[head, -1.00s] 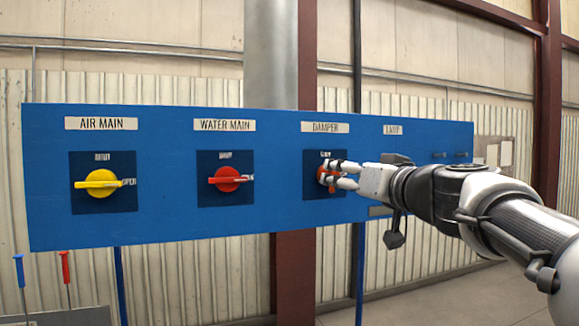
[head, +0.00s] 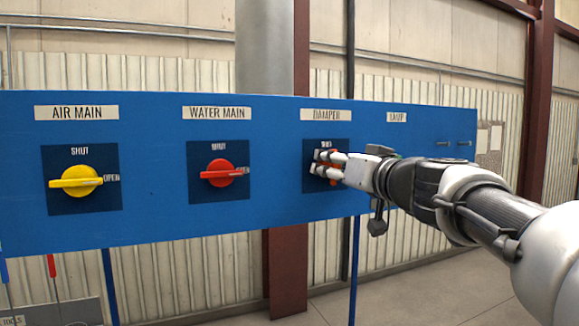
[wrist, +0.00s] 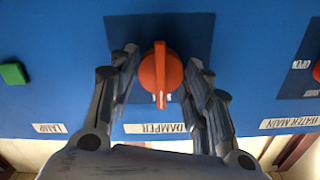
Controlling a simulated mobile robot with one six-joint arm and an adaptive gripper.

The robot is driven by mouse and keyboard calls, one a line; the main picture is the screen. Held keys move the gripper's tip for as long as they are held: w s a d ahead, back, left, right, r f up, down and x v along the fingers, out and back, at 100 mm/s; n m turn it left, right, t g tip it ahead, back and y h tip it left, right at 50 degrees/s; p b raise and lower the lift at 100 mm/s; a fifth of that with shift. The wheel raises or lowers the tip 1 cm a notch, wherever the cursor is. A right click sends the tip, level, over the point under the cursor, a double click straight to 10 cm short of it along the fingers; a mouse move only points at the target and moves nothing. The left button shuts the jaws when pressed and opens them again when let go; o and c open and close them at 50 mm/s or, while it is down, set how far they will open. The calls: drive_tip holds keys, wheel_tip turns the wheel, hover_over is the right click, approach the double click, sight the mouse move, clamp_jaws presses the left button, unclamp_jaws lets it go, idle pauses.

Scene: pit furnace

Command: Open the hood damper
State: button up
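The damper knob (wrist: 160,75) is orange-red with a bar handle, on a dark blue square plate (head: 311,185) under the DAMPER label (head: 326,115) of the blue panel. In the wrist view the bar is upright, its white-marked end toward the DAMPER label (wrist: 156,128). My gripper (head: 322,164) is at the knob in the head view and partly hides it. In the wrist view my gripper (wrist: 168,80) is open, with fingers on both sides of the knob and blue gaps between. I cannot tell whether the fingertips touch the plate.
Left on the panel are the red WATER MAIN knob (head: 220,173) and yellow AIR MAIN knob (head: 76,181), both with level bars. A green button (wrist: 13,73) sits on the LAMP side. Open floor (head: 420,290) shows below the panel at right.

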drive_tip(key=c, duration=0.6)
drive_tip(key=shift+c, duration=0.2)
drive_tip(key=shift+m, duration=0.3)
drive_tip(key=m+b, duration=0.2)
drive_tip(key=shift+f+m, duration=0.1)
drive_tip(key=shift+m, duration=0.3)
drive_tip(key=m+b, duration=0.1)
drive_tip(key=m, duration=0.3)
drive_tip(key=shift+d+m+b, duration=0.1)
drive_tip(key=shift+m+b, duration=0.2)
drive_tip(key=shift+b, duration=0.05)
drive_tip(key=m, duration=0.5)
drive_tip(key=shift+m, duration=2.4)
drive_tip(key=o, duration=1.1)
drive_tip(key=shift+f, duration=0.1)
